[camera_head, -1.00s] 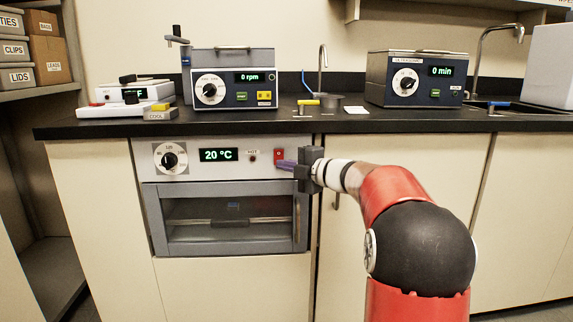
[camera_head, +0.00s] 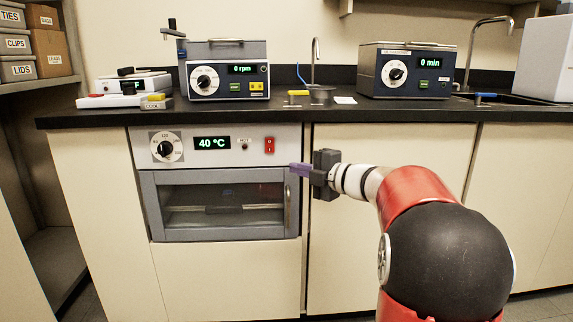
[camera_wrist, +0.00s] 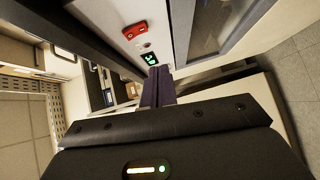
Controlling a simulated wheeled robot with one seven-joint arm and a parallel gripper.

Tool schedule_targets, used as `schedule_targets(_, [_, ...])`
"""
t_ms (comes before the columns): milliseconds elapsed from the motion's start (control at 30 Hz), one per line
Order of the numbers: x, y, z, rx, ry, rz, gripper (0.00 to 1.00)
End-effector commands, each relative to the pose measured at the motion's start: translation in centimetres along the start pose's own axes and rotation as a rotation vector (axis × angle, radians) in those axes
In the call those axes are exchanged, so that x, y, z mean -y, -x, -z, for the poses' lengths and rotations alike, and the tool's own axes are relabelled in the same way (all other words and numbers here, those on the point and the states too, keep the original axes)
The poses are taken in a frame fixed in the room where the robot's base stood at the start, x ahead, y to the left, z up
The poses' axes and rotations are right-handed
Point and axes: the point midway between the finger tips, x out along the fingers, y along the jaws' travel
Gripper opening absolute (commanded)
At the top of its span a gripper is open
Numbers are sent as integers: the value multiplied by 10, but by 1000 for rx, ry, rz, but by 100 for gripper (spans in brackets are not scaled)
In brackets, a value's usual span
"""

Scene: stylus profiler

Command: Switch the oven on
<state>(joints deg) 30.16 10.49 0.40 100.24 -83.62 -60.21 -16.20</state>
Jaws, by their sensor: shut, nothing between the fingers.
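The oven (camera_head: 220,178) is built in under the counter, with its glass door closed. Its display (camera_head: 212,143) reads 40 °C in green. A red rocker switch (camera_head: 269,145) sits at the right of its panel and also shows in the wrist view (camera_wrist: 135,30). A dial (camera_head: 166,147) is at the panel's left and a small HOT lamp (camera_head: 244,144) is beside the display. My gripper (camera_head: 293,169) is shut and empty, with its purple fingers a little right of and below the switch, apart from it. The fingers also show in the wrist view (camera_wrist: 157,85).
A centrifuge-like unit reading 0 rpm (camera_head: 228,82) and a unit reading 0 min (camera_head: 410,72) stand on the black counter (camera_head: 330,117). A sink and tap are at the right. The oven's handle (camera_head: 291,205) lies just below my fingers.

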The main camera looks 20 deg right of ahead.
Motion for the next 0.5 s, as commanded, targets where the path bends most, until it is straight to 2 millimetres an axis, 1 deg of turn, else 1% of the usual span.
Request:
schedule_targets(33, [1, 8, 0, 3, 1, 0, 0])
schedule_targets(100, [2, 16, 0, 1, 1, 0, 0])
schedule_targets(200, [4, 22, 0, 1, 1, 1, 0])
schedule_targets(500, [4, 25, 0, -1, 1, 0, 0])
